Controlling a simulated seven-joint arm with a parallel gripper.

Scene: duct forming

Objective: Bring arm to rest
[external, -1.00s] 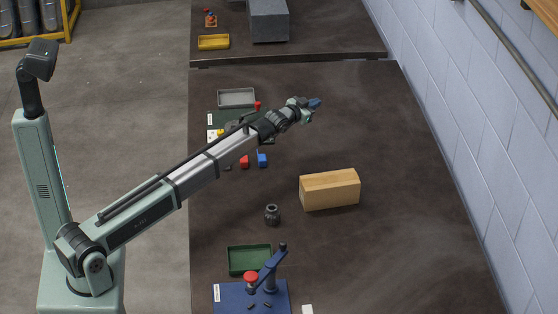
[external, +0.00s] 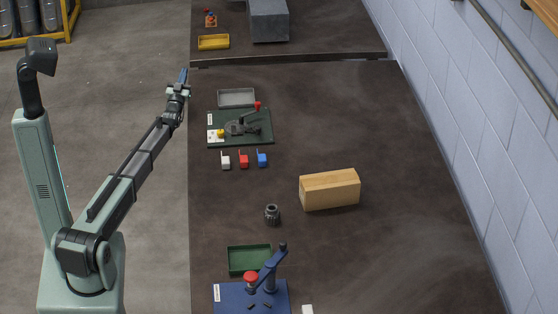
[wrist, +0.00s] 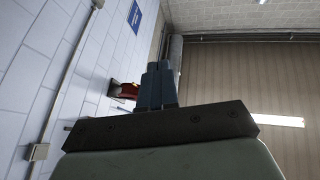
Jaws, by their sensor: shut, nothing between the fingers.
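My gripper (external: 183,76) is raised at the left edge of the dark workbench (external: 400,230), pointing up and away from the camera. Its blue fingers are together and hold nothing; they also show in the wrist view (wrist: 157,85). The wrist camera looks out at walls, with no bench objects near the fingers. My gripper is apart from everything on the bench.
A green fixture board (external: 258,135) with a grey tray (external: 236,97) behind it lies right of my gripper. Several small coloured blocks, a wooden block (external: 330,189), a dark knurled part (external: 272,214), a green tray (external: 249,260) and a blue fixture (external: 235,297) stand nearer.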

